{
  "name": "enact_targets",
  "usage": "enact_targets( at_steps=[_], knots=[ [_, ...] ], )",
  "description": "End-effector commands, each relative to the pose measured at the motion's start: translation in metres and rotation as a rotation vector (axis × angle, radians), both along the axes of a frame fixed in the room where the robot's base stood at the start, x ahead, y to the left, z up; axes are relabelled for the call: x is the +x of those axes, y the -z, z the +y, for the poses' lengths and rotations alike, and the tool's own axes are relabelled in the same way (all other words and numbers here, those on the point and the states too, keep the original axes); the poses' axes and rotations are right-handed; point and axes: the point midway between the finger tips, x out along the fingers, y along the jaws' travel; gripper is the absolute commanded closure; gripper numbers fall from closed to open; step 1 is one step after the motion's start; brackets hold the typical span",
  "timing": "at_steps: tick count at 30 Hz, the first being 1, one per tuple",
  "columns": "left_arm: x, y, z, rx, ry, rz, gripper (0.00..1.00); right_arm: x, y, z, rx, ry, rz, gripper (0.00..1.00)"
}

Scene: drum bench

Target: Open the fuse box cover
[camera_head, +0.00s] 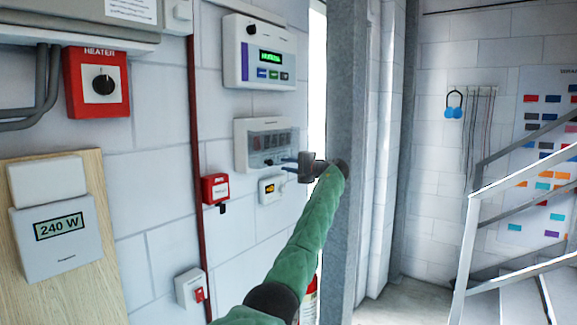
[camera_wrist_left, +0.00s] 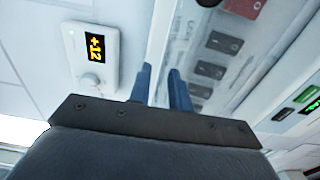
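The fuse box (camera_head: 243,150) is a white wall box with a see-through cover (camera_head: 270,140) over a row of dark switches. The cover looks closed in the head view. In the left wrist view the switches (camera_wrist_left: 210,70) show behind the clear cover (camera_wrist_left: 185,40). My left gripper (camera_head: 287,165) is at the lower right of the fuse box, its two blue fingers pointing left towards it. My right gripper is out of view.
A small box with a yellow display (camera_head: 271,189) sits just below the fuse box. A panel with a green display (camera_head: 260,55) hangs above it. A red box (camera_head: 215,188) is at lower left. A grey metal post (camera_head: 346,90) stands right of the gripper.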

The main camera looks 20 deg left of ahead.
Motion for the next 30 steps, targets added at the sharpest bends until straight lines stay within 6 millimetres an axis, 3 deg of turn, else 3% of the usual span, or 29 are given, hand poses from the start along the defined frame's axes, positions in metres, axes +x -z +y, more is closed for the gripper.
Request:
enact_targets(
  at_steps=[1, 3, 30],
  knots=[
    [-0.0001, -0.0001, -0.0002, 0.0, 0.0, 0.0, 0.91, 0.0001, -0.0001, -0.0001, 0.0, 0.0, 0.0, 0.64],
    [-0.0001, -0.0001, -0.0002, 0.0, 0.0, 0.0, 1.0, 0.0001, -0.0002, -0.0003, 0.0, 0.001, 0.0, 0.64],
    [0.0001, 0.0022, -0.0003, -0.001, -0.001, 0.003, 1.0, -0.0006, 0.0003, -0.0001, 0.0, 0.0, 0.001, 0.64]
  ],
)
